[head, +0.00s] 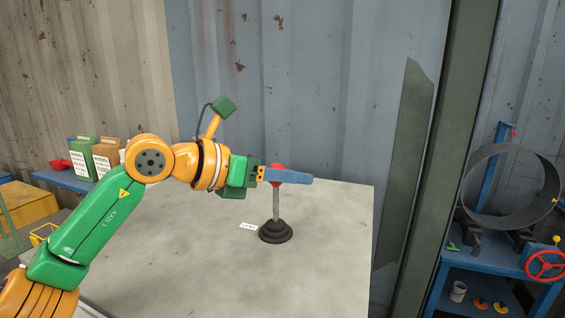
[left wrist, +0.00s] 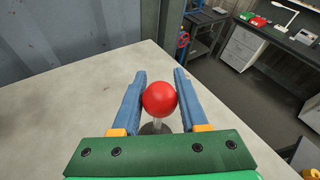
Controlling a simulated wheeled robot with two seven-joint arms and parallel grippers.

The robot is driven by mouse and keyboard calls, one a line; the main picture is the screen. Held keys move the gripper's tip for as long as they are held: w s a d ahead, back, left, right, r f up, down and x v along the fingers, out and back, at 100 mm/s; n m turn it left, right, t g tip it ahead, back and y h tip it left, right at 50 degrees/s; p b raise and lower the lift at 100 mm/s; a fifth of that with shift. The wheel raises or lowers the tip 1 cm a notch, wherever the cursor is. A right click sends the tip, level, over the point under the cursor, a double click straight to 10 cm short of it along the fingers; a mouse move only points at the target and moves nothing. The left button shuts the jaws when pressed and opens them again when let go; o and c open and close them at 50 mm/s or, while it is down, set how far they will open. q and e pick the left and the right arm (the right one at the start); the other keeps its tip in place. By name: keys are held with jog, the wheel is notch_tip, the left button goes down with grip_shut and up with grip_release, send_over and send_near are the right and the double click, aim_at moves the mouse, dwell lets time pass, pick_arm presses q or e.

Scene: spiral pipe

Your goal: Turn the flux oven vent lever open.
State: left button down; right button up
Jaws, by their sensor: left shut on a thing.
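The vent lever is a grey rod (head: 276,206) with a red ball knob (left wrist: 160,98), standing about upright on a round black base (head: 275,232) on the table. The knob also shows in the head view (head: 277,168), partly hidden behind the fingers. My left gripper (head: 290,177) reaches in from the left at knob height. In the left wrist view its blue fingers (left wrist: 160,92) lie on both sides of the red knob and are shut on it. A small white label (head: 248,226) lies beside the base. My right gripper is not in view.
The grey table top (head: 335,235) is clear around the base. A corrugated wall (head: 300,80) stands behind it. At the right is a blue stand (head: 455,290) with a large dark ring (head: 466,190) and a red handwheel (head: 545,265). Boxes (head: 105,155) stand at the left back.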

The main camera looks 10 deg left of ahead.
pick_arm(q)
jog(key=shift+w+d+f+n+g+y, duration=0.2)
jog(key=shift+w+f+n+g+y, duration=0.15)
jog(key=shift+w+f, duration=0.3)
jog(key=shift+w+d+f+g, duration=0.15)
jog(key=shift+w+f+g, duration=0.2)
jog(key=shift+w, duration=0.3)
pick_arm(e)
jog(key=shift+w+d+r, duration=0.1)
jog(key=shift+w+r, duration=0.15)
pick_arm(q)
jog(key=shift+w+f+g+y, duration=0.2)
jog(key=shift+w+g+y, duration=0.1)
jog(key=shift+y, duration=0.05)
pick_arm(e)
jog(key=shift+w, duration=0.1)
pick_arm(q)
jog(key=c, duration=0.5)
grip_release()
jog(key=shift+o, duration=0.2)
jog(key=shift+w+r+n, duration=0.1)
jog(key=shift+w+n, duration=0.05)
jog(key=shift+n, duration=0.1)
